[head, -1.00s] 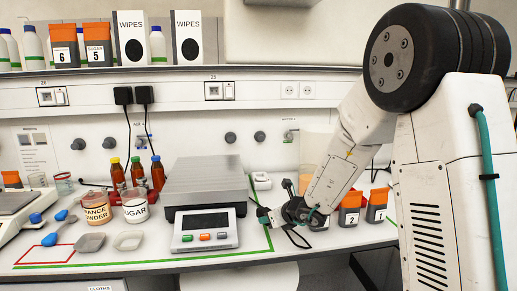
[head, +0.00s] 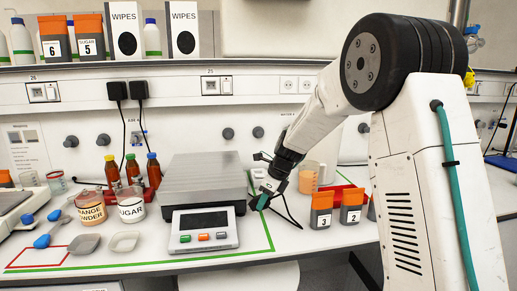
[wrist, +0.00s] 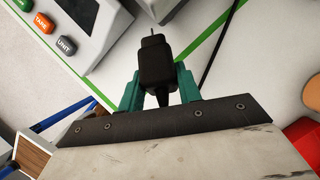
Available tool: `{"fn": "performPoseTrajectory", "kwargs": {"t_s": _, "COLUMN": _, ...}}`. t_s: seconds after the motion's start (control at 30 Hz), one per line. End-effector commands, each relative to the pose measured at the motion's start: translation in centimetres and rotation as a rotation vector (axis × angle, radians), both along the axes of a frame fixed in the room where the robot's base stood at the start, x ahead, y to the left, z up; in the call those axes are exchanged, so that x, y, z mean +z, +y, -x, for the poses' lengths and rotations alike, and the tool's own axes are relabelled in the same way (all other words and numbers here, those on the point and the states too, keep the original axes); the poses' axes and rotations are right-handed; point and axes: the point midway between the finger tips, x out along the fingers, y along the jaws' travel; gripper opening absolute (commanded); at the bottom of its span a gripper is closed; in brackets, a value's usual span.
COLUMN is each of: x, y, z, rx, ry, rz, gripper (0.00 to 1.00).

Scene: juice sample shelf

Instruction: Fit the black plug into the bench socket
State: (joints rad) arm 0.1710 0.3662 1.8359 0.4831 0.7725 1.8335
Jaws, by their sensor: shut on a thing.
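My gripper (head: 258,202) is low over the bench, just right of the scale, with its teal fingertips pointing down and to the left. In the wrist view its two teal fingers are shut on the sides of the black plug (wrist: 155,60). The plug's narrow end points away from my wrist. A black cable (head: 287,213) hangs beside the gripper in the head view. A pair of white sockets (head: 297,88) sits on the wall rail, with no plugs in them; my gripper is well below and apart from them. I cannot tell which socket is the bench socket.
The scale (head: 205,178) and its display (head: 204,230) stand left of my gripper. Orange-topped containers 3 (head: 321,210) and 2 (head: 351,207) stand to the right, near a beaker (head: 308,178).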

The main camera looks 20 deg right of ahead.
Motion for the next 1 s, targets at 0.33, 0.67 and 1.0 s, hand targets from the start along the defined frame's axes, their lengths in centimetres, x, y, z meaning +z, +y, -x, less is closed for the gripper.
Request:
{"fn": "performPoseTrajectory", "kwargs": {"t_s": 0.33, "x": 2.4, "y": -3.0, "z": -1.0, "rx": 1.027, "ry": 0.095, "rz": 0.391, "gripper": 0.03}}
{"fn": "performPoseTrajectory", "kwargs": {"t_s": 0.67, "x": 5.5, "y": -8.8, "z": -2.3, "rx": 1.733, "ry": -0.12, "rz": 0.785, "gripper": 0.03}}
{"fn": "performPoseTrajectory", "kwargs": {"t_s": 1.0, "x": 6.7, "y": -10.9, "z": -2.9, "rx": 1.927, "ry": -0.289, "rz": 0.992, "gripper": 0.03}}
